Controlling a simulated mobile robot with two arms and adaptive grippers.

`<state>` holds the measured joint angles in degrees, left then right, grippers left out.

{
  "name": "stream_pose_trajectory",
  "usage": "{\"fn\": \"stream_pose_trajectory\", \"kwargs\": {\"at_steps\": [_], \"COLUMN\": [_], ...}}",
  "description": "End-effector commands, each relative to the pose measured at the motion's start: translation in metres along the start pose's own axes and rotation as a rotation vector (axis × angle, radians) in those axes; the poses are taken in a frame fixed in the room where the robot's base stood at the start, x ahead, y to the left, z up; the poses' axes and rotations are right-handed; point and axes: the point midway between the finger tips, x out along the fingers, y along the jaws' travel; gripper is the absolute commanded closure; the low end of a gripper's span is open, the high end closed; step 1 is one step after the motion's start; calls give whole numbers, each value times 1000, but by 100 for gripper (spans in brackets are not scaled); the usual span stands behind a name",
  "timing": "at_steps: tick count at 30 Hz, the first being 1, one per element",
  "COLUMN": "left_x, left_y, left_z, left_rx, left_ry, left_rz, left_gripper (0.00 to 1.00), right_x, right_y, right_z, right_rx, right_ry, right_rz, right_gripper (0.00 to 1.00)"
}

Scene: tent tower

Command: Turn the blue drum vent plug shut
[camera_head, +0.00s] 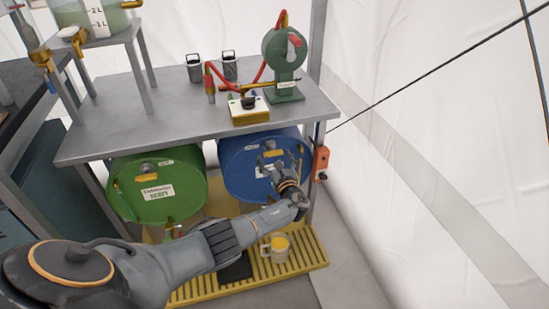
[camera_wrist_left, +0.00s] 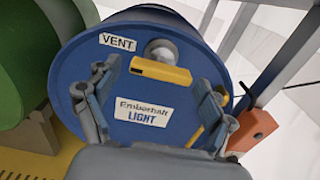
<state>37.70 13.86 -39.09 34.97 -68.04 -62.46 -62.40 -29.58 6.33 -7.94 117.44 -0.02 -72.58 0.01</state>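The blue drum (camera_head: 236,165) lies on its side under the bench, its round end facing me. In the left wrist view the drum end (camera_wrist_left: 75,75) carries a "VENT" label (camera_wrist_left: 117,42) and an "Emberhalt LIGHT" label. Beside the VENT label is a round grey vent plug (camera_wrist_left: 161,50) with a yellow bar (camera_wrist_left: 160,70) lying nearly level just below it. My left gripper (camera_head: 272,160) is in front of the drum end; in its wrist view the fingers (camera_wrist_left: 160,82) are spread wide, with nothing between them. They sit either side of the label, below the plug. My right gripper is not in view.
A green drum (camera_head: 185,190) lies to the left. A yellow slatted tray (camera_head: 310,255) below holds a mug (camera_head: 278,247). An orange box (camera_head: 320,163) is on the bench leg right of the blue drum. The grey bench top (camera_head: 150,108) overhangs both drums.

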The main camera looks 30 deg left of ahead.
Motion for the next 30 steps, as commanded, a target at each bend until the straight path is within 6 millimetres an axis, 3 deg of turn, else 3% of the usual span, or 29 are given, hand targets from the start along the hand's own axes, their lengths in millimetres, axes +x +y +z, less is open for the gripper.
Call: {"fn": "stream_pose_trajectory", "kwargs": {"at_steps": [14,19,30], "left_x": [-8,-30,-102], "left_y": [0,0,0], "left_z": [0,-1,0], "left_rx": [-3,-4,-3], "left_ry": [-1,2,2], "left_rz": [-1,-2,-1], "left_gripper": [13,13,13], "right_x": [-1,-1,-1], "right_y": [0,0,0], "right_z": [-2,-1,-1], "right_rx": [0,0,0], "right_ry": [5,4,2], "right_rz": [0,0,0], "right_gripper": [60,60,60]}}
